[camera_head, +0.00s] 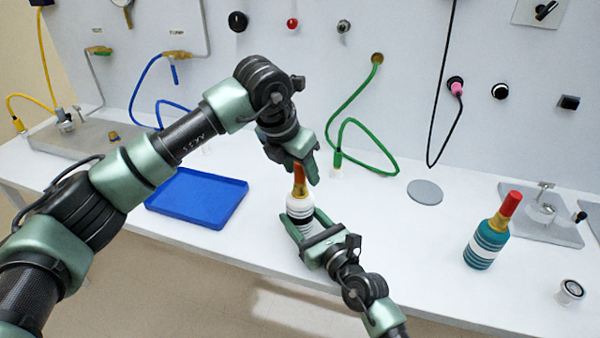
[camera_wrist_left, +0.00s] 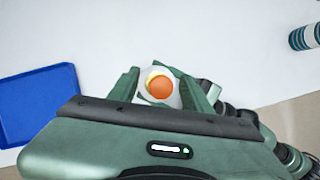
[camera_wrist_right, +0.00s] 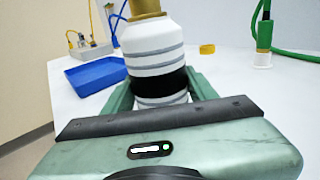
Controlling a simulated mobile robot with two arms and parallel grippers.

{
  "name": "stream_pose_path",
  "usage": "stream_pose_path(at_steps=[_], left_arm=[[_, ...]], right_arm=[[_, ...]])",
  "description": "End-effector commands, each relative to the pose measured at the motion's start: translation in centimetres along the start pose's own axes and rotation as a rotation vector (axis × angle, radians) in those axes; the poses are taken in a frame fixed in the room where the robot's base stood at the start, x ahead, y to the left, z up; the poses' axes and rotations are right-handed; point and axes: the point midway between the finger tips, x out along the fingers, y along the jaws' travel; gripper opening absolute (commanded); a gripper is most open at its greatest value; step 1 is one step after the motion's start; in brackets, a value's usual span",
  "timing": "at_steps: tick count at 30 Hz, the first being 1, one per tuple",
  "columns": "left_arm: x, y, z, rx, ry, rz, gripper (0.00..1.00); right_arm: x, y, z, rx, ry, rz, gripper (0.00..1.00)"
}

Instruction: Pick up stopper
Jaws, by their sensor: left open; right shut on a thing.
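A white bottle (camera_head: 299,207) with grey stripes, a black band and a gold neck stands upright near the table's front edge. An orange stopper (camera_head: 298,173) sits in its top. My right gripper (camera_head: 301,226) is shut on the bottle's body, which also shows between its fingers in the right wrist view (camera_wrist_right: 155,58). My left gripper (camera_head: 302,170) points down from above, open, with its fingers at the stopper's height. In the left wrist view the stopper (camera_wrist_left: 160,88) lies between the open fingers; I cannot tell whether they touch it.
A blue tray (camera_head: 197,198) lies left of the bottle. A teal striped bottle (camera_head: 484,245) with a red stopper (camera_head: 511,203) stands at right. A grey disc (camera_head: 425,192) and a small round jar (camera_head: 570,291) are also on the table. A green hose (camera_head: 350,125) hangs behind.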

Motion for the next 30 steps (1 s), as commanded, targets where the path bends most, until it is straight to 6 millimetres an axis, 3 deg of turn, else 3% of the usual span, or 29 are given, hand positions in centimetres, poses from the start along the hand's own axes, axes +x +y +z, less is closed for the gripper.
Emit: stream_pose_path(at_steps=[2, 7, 19, 30], left_arm=[[0.0, 0.0, 0.0, 0.000, 0.000, 0.000, 0.46], [-0.1, 0.0, 0.0, 0.000, 0.000, 0.000, 0.00], [-0.8, 0.1, 0.4, 0.000, -0.002, 0.002, 0.00], [-7.2, 0.0, 3.0, 0.001, -0.002, 0.002, 0.00]], right_arm=[[0.0, 0.0, 0.1, 0.000, -0.002, -0.001, 0.04], [0.0, 0.0, 0.1, 0.000, -0.002, -0.001, 0.04], [0.0, 0.0, 0.1, 0.000, -0.002, -0.001, 0.04], [0.0, 0.0, 0.0, 0.000, -0.001, -0.001, 0.04]])
